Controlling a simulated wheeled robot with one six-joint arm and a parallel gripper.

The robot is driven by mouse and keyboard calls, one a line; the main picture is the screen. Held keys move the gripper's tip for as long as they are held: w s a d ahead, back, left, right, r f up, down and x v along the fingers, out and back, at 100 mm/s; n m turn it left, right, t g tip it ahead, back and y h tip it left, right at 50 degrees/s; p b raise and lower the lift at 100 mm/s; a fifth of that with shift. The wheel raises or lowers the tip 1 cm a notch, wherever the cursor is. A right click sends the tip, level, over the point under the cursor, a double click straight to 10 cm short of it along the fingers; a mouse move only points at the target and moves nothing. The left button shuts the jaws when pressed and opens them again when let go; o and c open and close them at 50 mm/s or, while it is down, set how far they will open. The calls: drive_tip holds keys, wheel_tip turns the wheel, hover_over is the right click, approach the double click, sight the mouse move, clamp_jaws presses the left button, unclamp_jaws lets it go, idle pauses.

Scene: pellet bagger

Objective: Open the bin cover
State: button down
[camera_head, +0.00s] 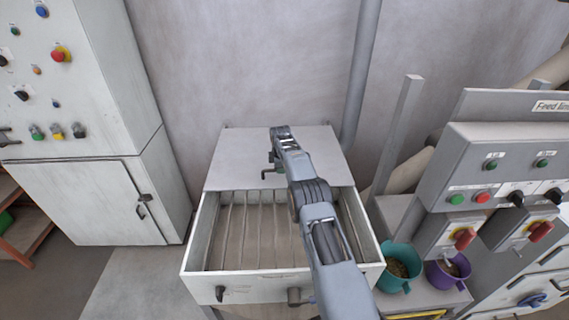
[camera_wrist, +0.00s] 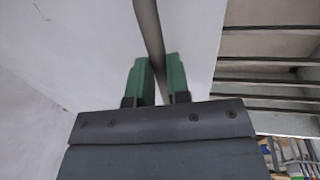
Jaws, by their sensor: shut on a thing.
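The bin (camera_head: 205,245) is a pale open-topped box, with several metal bars across its opening. The bin cover (camera_head: 235,175) is a pale flat panel at the back of the bin, and the front part of the opening is uncovered. In the wrist view the cover (camera_wrist: 90,40) fills the left and middle. My gripper (camera_wrist: 161,78) has green fingers, shut on the cover's dark handle bar (camera_wrist: 148,25). In the head view the handle (camera_head: 268,173) shows partly beside my arm, which reaches over the bin and hides my fingertips.
A control cabinet (camera_head: 85,200) stands at the left. A feed control panel (camera_head: 490,165) stands at the right, above a teal bucket (camera_head: 393,283) and a purple bucket (camera_head: 445,276). A vertical pipe (camera_head: 361,80) and the wall are behind the bin. Floor is clear at the front left.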

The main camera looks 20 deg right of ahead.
drive_tip(key=shift+w+r, duration=0.1)
drive_tip(key=shift+r, duration=0.05)
drive_tip(key=c, duration=1.1)
unclamp_jaws()
wheel_tip(320, 180, up, 13)
drive_tip(key=s+b, duration=0.1)
drive_tip(key=s, duration=0.1)
drive_tip(key=shift+s+a+r, duration=0.2)
drive_tip(key=shift+s+a, duration=0.1)
drive_tip(key=shift+s, duration=0.1)
